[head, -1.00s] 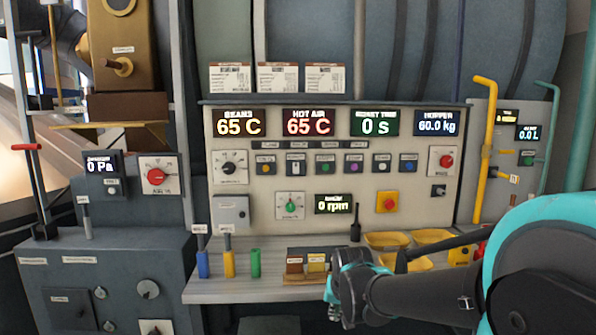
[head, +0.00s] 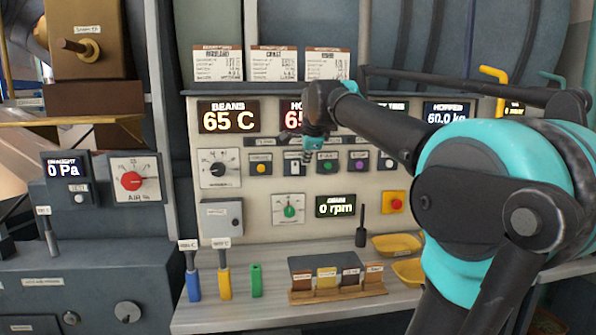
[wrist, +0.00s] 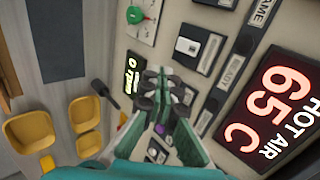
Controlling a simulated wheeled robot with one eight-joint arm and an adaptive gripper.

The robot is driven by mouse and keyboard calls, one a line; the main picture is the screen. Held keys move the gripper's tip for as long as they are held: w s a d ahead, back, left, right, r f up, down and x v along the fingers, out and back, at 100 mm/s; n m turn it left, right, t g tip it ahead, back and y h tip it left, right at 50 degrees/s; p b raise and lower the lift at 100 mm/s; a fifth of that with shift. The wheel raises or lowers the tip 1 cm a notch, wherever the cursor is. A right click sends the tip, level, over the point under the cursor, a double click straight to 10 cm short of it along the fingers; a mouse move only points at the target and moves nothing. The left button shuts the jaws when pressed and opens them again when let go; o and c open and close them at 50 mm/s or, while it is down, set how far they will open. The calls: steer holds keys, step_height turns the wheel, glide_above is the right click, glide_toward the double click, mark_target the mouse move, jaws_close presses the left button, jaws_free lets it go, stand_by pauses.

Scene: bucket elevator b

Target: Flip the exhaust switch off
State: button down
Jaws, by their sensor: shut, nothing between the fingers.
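A white rocker switch (head: 294,164) sits on a dark plate in the panel's button row, between the orange button (head: 261,163) and the green button (head: 326,162). It also shows in the wrist view (wrist: 188,46), left of the HOT AIR display. Its label is too small to read, so I cannot tell whether it is the exhaust switch. My gripper (head: 309,156) is shut and empty, pointing down in front of the row between the rocker and the green button. In the wrist view its fingertips (wrist: 160,84) are close together and hide part of the row. Contact with the panel cannot be told.
The HOT AIR display (wrist: 278,105) is partly covered by my arm in the head view. Below are a green-knob dial (head: 289,209), a rpm display (head: 335,205) and a red stop button (head: 396,202). A wooden card holder (head: 335,294) and yellow trays (head: 398,245) stand on the shelf.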

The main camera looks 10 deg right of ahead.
mark_target(295, 168)
steer(key=shift+w+r, duration=0.1)
steer(key=shift+r, duration=0.1)
steer(key=w+r+x, duration=0.1)
steer(key=x, duration=1.2)
steer(key=shift+w+r, duration=0.2)
steer(key=shift+w, duration=0.2)
